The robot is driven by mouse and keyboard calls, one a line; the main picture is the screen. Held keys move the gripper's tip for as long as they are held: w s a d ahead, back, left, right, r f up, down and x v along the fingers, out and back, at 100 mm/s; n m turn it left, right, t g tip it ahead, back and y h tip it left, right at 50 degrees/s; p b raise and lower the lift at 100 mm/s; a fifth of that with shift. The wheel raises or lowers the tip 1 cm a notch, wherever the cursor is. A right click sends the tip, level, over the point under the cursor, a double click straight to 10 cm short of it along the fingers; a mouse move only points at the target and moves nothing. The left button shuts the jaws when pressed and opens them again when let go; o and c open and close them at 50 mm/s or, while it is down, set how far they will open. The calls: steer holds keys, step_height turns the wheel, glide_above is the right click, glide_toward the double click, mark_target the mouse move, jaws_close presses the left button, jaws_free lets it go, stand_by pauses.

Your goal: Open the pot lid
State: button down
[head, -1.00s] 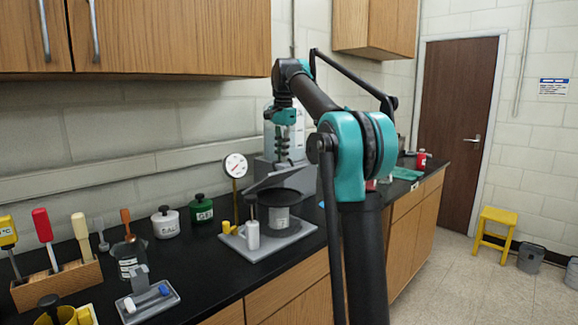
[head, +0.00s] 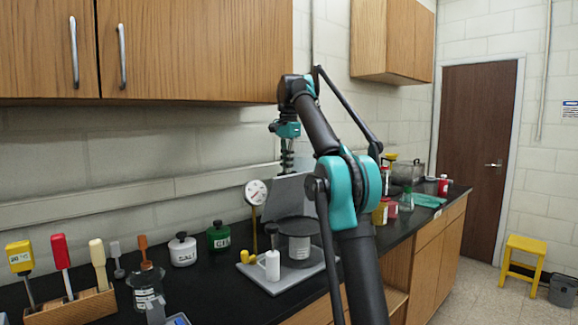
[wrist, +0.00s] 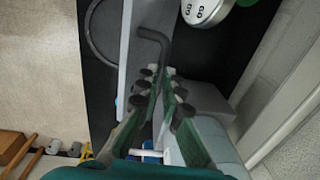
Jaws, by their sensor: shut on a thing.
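My gripper (wrist: 160,78) is closed around the handle's lower end. In the head view, my gripper (head: 287,160) is at the panel's upper edge; its fingertips are hard to make out.
White (head: 182,250) and green (head: 220,237) jars stand to the left. Wooden cabinets (head: 190,52) hang above. Bottles and jars (head: 381,211) stand to the right.

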steer(key=shift+w+a+f, duration=0.4)
steer(key=shift+a+f, duration=0.1)
steer(key=shift+f, duration=0.1)
steer(key=c, duration=2.2)
jaws_free()
steer(key=shift+o, duration=1.4)
steer(key=shift+w+a+f, duration=0.25)
steer(key=shift+w+f, duration=0.1)
steer(key=shift+w, duration=0.1)
steer(key=shift+o, duration=1.4)
steer(key=shift+a, duration=0.2)
steer(key=shift+o, duration=0.2)
steer(key=shift+s+d+r, duration=0.15)
steer(key=shift+s, duration=0.1)
steer(key=shift+d, duration=0.25)
